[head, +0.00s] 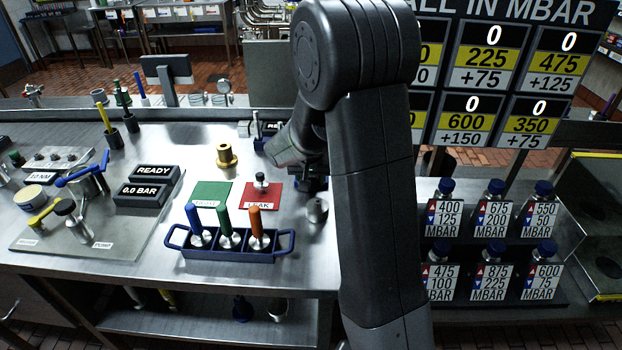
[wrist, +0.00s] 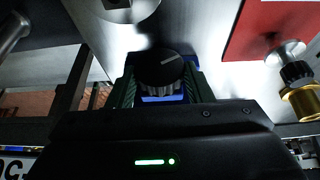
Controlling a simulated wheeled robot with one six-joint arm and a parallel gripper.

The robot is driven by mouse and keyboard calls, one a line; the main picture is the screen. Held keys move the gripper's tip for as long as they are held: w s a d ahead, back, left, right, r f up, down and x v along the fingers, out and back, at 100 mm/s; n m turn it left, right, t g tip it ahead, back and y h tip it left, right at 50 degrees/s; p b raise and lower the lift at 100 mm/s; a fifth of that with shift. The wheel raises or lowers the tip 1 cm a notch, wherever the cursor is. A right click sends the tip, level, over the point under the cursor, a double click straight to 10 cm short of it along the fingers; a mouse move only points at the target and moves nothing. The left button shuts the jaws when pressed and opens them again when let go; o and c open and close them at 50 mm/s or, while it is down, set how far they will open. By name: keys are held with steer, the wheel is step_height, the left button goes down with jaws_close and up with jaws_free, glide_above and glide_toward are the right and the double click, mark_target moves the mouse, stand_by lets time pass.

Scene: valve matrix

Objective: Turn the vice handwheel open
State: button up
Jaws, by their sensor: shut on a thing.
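The vice handwheel (wrist: 160,66) is a dark ribbed knob with a pale line on its top, in the middle of the wrist view. The blue vice body (wrist: 163,98) shows around and below it. My gripper (wrist: 163,84) has its green-lined fingers on the left and right sides of the handwheel and is shut on it. In the head view my gripper (head: 296,150) is partly behind my own arm, just right of the red mat. A dark blue part of the vice (head: 313,184) shows beneath it there; the handwheel is hidden in that view.
The red LEAK mat (head: 275,203) carries a small black-topped fitting (head: 261,180). A brass spool (head: 227,157) stands behind the mats. A silver round part (head: 317,209) stands in front of the vice. A blue rack (head: 185,245) with three coloured-handled tools is at the front.

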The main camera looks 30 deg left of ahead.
steer(key=shift+f+b, duration=0.2)
steer(key=shift+b, duration=0.15)
steer(key=shift+s+a+f+t+h+b, duration=0.15)
steer(key=shift+t+h+b, duration=0.3)
steer(key=shift+b, duration=0.65)
steer(key=shift+a+n+t+h+b, duration=0.15)
steer(key=shift+n+t+h+b, duration=0.15)
steer(key=shift+h+b, duration=0.6)
steer(key=h+b, duration=0.1)
steer(key=t+h+b, duration=0.1)
steer(key=b, duration=0.1)
steer(key=shift+s+a+n+t, duration=0.15)
steer(key=shift+a+n+t, duration=0.05)
steer(key=shift+n+t, duration=0.1)
steer(key=shift+a+n+t+h+b, duration=0.1)
steer(key=shift+n+t+h+b, duration=0.2)
steer(key=shift+t+h+b, duration=0.5)
steer(key=shift+h, duration=0.25)
steer(key=o, duration=1)
